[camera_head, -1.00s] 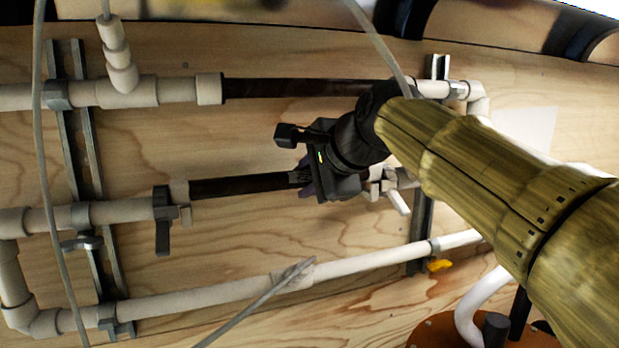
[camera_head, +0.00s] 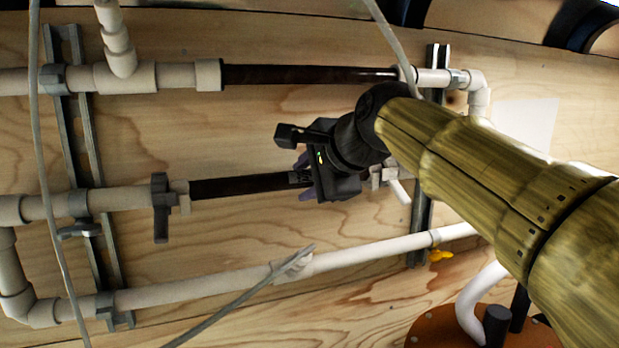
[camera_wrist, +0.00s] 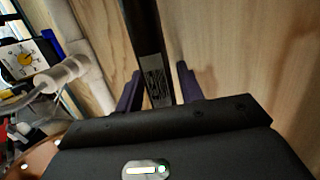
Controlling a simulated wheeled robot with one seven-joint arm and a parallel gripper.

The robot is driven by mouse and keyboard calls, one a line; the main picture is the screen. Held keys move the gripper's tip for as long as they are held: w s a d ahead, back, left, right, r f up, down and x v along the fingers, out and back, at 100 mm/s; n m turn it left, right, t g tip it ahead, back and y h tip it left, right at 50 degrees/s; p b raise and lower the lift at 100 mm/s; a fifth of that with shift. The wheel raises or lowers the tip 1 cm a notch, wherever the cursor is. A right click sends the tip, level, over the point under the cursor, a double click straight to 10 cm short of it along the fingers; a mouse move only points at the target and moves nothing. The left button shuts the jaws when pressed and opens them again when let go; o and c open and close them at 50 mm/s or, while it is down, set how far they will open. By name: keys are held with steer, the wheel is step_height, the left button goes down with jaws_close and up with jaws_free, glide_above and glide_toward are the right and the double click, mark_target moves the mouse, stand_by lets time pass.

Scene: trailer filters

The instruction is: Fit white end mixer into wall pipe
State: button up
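A dark mixer tube (camera_head: 235,186) lies nearly level in the middle pipe run on the wooden wall. Its left end meets a pale fitting beside a grey valve (camera_head: 161,205). Its right end is hidden behind my gripper (camera_head: 303,179). In the wrist view the tube (camera_wrist: 147,35), with a patterned label, runs between the purple fingers of my gripper (camera_wrist: 158,88). The fingers stand apart on either side of it, with a visible gap on the right. A second dark tube (camera_head: 300,75) sits in the upper pipe run. I cannot make out which mixer has the white end.
White wall pipe (camera_head: 200,294) runs below, with metal rails (camera_head: 88,180) behind the pipes. A white valve fitting (camera_head: 385,178) shows just right of my gripper. Thin grey cables hang in front at left and upper centre. An orange round base (camera_head: 450,328) stands at lower right.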

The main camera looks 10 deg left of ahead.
steer(key=shift+o, duration=1.1)
steer(key=shift+s+r, duration=0.1)
steer(key=shift+d, duration=0.1)
steer(key=b+v, duration=0.2)
steer(key=v, duration=1.5)
steer(key=shift+d, duration=0.1)
steer(key=shift+s+r, duration=0.1)
steer(key=shift+s, duration=0.1)
